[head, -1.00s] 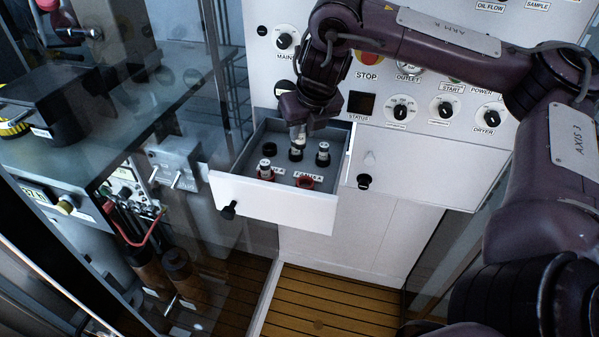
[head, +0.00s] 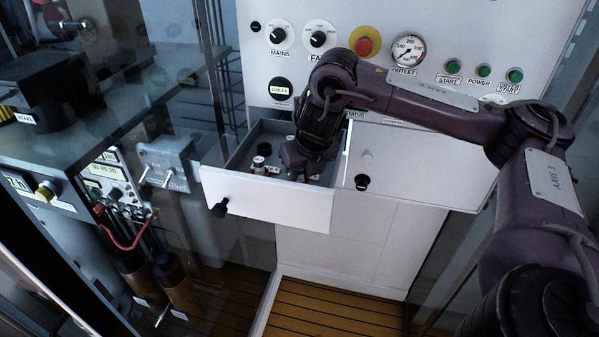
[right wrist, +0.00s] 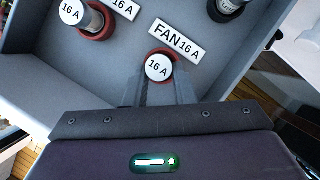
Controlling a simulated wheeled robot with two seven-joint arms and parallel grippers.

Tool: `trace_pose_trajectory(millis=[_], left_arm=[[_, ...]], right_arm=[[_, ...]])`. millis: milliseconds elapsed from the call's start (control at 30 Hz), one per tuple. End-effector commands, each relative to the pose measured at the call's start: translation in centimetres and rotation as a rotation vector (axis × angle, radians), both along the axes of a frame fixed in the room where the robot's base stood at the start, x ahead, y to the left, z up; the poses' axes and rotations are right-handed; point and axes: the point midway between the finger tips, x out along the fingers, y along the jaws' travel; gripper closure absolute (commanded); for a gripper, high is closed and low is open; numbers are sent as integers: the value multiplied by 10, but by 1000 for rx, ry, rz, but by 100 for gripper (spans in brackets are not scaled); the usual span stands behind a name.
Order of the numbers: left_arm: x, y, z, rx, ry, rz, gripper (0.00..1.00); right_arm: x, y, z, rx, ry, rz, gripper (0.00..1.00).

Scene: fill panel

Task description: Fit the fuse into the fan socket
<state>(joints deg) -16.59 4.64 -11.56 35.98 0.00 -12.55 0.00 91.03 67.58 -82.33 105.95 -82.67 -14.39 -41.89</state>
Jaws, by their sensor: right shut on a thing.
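My right gripper (right wrist: 158,92) is shut on a fuse (right wrist: 158,68) with a round white top marked "16 A". The fuse is at the fan socket, whose red ring (right wrist: 160,52) shows around its far side, beside the "FAN 16 A" label (right wrist: 180,40). How deep the fuse sits cannot be told. In the head view my right gripper (head: 302,176) reaches down into the open drawer (head: 266,200) and hides the held fuse and socket. My left gripper is not in view.
Another fuse (right wrist: 85,16) stands in a red-ringed socket to the left, and one (right wrist: 228,5) in a dark socket at upper right. The drawer's walls (right wrist: 40,92) are close around my gripper. The control panel (head: 440,30) rises behind.

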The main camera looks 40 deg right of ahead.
Motion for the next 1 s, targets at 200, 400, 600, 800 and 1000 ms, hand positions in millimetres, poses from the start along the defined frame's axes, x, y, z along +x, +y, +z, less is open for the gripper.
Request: trace_pose_trajectory(millis=[200, 400, 600, 800, 1000], left_arm=[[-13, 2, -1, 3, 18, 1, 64], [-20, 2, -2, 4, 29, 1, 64], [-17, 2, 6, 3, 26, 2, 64], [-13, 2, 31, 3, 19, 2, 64], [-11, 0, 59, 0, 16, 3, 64]], right_arm=[[-1, -1, 3, 6, -8, 0, 55], [-1, -2, 3, 5, -7, 0, 55], [-4, -1, 13, 4, -10, 1, 55], [-16, 1, 49, 4, -12, 1, 55], [-33, 4, 88, 3, -13, 2, 55]])
